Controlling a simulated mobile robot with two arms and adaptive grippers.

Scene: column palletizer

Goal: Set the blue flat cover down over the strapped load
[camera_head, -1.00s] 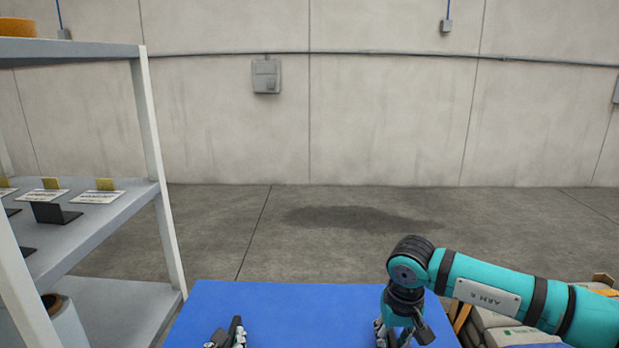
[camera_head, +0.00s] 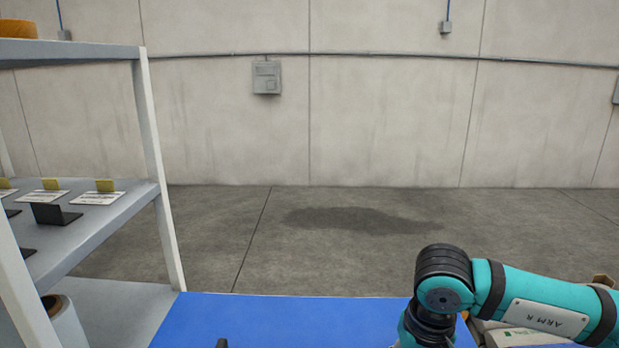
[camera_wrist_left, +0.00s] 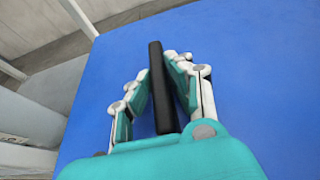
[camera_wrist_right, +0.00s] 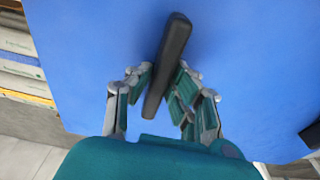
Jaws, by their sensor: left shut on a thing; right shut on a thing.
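The blue flat cover (camera_head: 290,320) spans the bottom middle of the head view and looks roughly level. It fills much of the left wrist view (camera_wrist_left: 240,60) and right wrist view (camera_wrist_right: 90,40). My left gripper (camera_wrist_left: 160,75) is shut on a black bar handle (camera_wrist_left: 161,100) on the cover. My right gripper (camera_wrist_right: 163,80) is shut on a second black handle (camera_wrist_right: 170,55). In the head view both grippers are almost wholly below the frame. Pale stacked goods (camera_head: 500,336) show beside the cover at right; I cannot tell whether they are the strapped load.
A grey shelf rack (camera_head: 160,210) with labels and black brackets stands at the left, close to the cover's left edge. Stacked goods (camera_wrist_right: 22,65) also border the cover in the right wrist view. Open concrete floor (camera_head: 330,240) lies beyond the cover.

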